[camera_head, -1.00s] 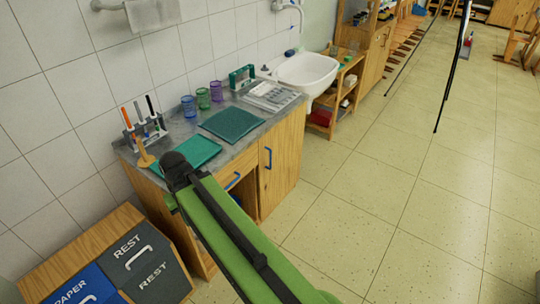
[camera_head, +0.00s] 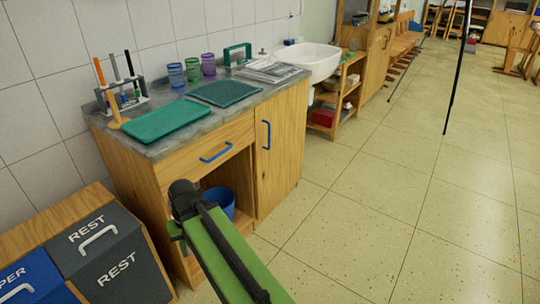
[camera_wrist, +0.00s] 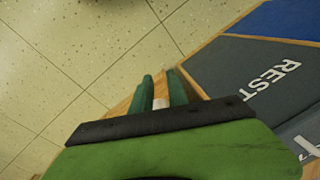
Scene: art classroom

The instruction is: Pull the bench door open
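The bench (camera_head: 120,170) is a wooden cabinet with a grey stone top, at left centre in the head view. Its wooden door (camera_head: 284,150) is on the right of the front and looks shut. A vertical blue handle (camera_head: 266,135) is near the door's left edge. My green arm reaches up from the bottom, with its black joint in front of the bench's open lower bay, left of and below the handle. The door is not in the wrist view.
A drawer with a blue handle (camera_head: 216,153) is left of the door, above the bay with a blue bucket (camera_head: 219,202). Grey and blue bins (camera_head: 118,262) stand at lower left. Trays, cups and a pen rack occupy the top.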

